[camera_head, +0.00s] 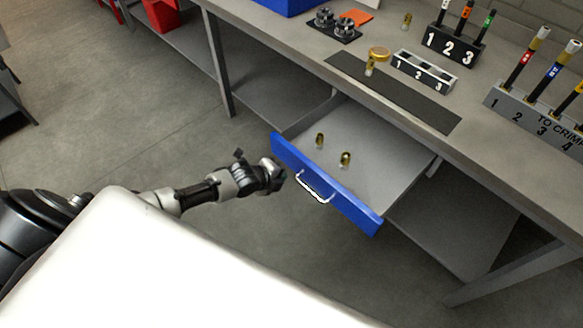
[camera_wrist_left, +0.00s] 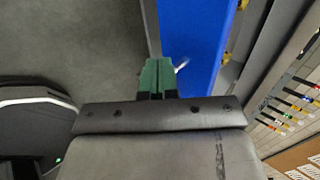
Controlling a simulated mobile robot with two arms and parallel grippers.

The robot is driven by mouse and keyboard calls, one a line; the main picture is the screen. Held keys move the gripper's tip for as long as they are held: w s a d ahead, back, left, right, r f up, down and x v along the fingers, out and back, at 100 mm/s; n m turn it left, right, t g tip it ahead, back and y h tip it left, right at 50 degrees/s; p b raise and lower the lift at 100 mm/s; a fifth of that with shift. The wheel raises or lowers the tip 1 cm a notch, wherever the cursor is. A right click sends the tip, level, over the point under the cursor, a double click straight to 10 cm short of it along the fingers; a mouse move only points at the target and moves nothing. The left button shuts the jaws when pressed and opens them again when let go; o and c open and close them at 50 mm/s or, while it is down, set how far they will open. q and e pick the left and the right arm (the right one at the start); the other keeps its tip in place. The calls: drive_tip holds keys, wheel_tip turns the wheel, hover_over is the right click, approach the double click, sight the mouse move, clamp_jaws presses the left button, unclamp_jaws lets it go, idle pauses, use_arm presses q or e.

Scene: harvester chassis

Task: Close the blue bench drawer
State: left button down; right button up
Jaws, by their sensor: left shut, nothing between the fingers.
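The blue bench drawer (camera_head: 345,203) is pulled out from under the grey bench in the head view. Its blue front carries a pale metal handle (camera_head: 314,188), and several small brass pieces, at least two, show inside, such as the brass fitting (camera_head: 345,159). My left gripper (camera_head: 282,179) is just in front of the left part of the drawer front, near the handle. In the left wrist view its green fingertips (camera_wrist_left: 158,78) are together with nothing between them, beside the blue drawer front (camera_wrist_left: 195,45). Whether they touch it I cannot tell. My right gripper is not in view.
The bench top (camera_head: 290,50) holds a black numbered rack (camera_head: 452,45), a small grey numbered rack (camera_head: 423,71), a larger grey rack (camera_head: 535,115) and a dark mat (camera_head: 395,93). A bench leg (camera_head: 218,65) stands left of the drawer.

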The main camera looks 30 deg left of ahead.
sight(297, 167)
use_arm(q)
drive_tip(key=w, duration=0.2)
drive_tip(key=w+d, duration=0.1)
drive_tip(key=shift+w+f, duration=0.35)
drive_tip(key=shift+f, duration=0.05)
drive_tip(key=shift+w+d, duration=0.3)
drive_tip(key=shift+w, duration=0.15)
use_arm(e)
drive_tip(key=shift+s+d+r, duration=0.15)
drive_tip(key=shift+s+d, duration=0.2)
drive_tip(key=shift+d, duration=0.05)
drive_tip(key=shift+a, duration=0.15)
